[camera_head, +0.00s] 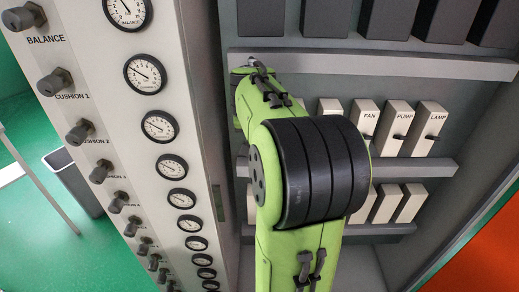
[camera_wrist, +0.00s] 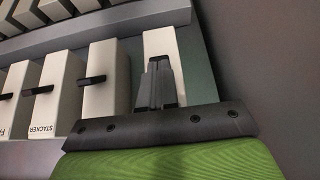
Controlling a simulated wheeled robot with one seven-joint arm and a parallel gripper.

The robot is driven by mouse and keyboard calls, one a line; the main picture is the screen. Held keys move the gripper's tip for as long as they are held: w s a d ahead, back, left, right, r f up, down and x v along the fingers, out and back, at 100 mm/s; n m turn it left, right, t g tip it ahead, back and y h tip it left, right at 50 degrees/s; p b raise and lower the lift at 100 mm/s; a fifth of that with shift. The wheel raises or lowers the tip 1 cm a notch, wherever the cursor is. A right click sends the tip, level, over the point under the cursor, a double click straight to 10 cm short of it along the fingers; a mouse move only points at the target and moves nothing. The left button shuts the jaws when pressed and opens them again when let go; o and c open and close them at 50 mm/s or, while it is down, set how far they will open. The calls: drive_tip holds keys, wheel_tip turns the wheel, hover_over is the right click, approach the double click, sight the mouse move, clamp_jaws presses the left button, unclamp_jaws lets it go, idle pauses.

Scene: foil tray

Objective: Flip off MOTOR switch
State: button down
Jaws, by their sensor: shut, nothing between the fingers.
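I cannot read a MOTOR label in either view. In the wrist view my gripper (camera_wrist: 158,64) is shut and empty, with its fingers in front of a white switch box (camera_wrist: 162,42). The fingers and wrist cover that box's lower part and any label or lever there; I cannot tell whether they touch it. To its left stands another white box (camera_wrist: 106,78), its label hidden, then the STACKER box (camera_wrist: 57,92). A small black lever (camera_wrist: 93,81) sticks out between these two. In the head view my arm hides the gripper and part of the switch rows.
In the head view, white boxes FAN (camera_head: 364,118), PUMP (camera_head: 396,126) and LAMP (camera_head: 429,128) stand on a grey shelf (camera_head: 415,167). More boxes (camera_head: 410,204) sit below. A panel of gauges and knobs (camera_head: 130,120) rises left of my arm. Grey cabinet rails (camera_head: 380,65) edge the rows.

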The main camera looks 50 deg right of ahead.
drive_tip(key=f+t+h+b, duration=0.1)
drive_tip(key=b, duration=0.3)
drive_tip(key=a+f+t+h+b, duration=0.1)
drive_tip(key=h+b, duration=0.1)
drive_tip(key=b, duration=0.3)
drive_tip(key=f+t+h+b, duration=0.1)
drive_tip(key=b, duration=0.4)
drive_tip(key=shift+s+a+f, duration=0.15)
drive_tip(key=shift+s+f, duration=0.05)
drive_tip(key=shift+s, duration=0.1)
drive_tip(key=shift+r, duration=0.25)
drive_tip(key=shift+w+d+r+p, duration=0.15)
drive_tip(key=shift+w+d+p, duration=0.35)
drive_tip(key=shift+d+p, duration=0.15)
